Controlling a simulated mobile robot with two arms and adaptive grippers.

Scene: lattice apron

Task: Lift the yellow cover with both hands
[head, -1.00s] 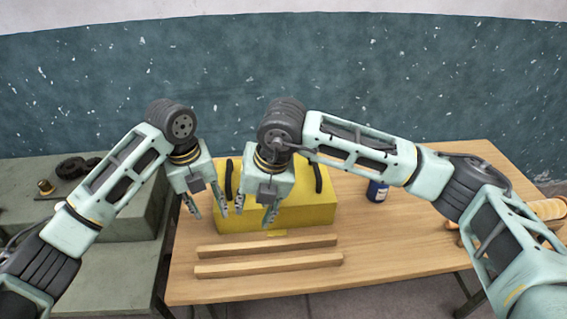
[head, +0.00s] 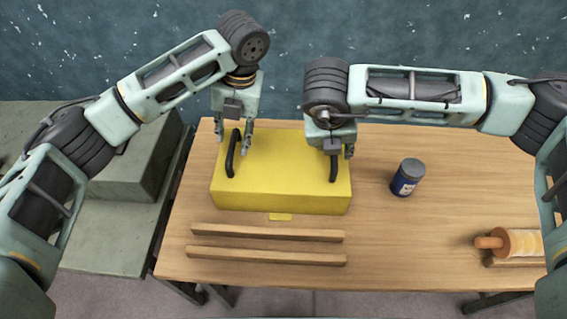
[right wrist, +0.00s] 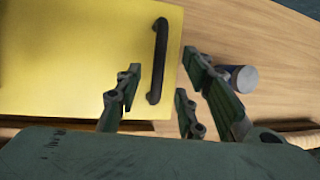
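The yellow cover (head: 285,185) is a box shape lying on the wooden table, with a black handle at each side of its top. My left gripper (head: 233,142) is open above the left handle (head: 230,165), its fingers on either side of it. My right gripper (head: 341,150) is over the far end of the right handle (head: 333,170). In the right wrist view its fingers (right wrist: 160,68) are open, with the right handle (right wrist: 158,45) showing between them. Neither gripper is seen to hold anything, and gripper contact with the handles cannot be told.
Two wooden strips (head: 266,255) lie in front of the cover on the table (head: 430,240). A dark blue jar (head: 407,178) stands to the right of the cover. A rolling pin (head: 515,242) lies at the right. A grey-green bench (head: 115,225) stands at the left.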

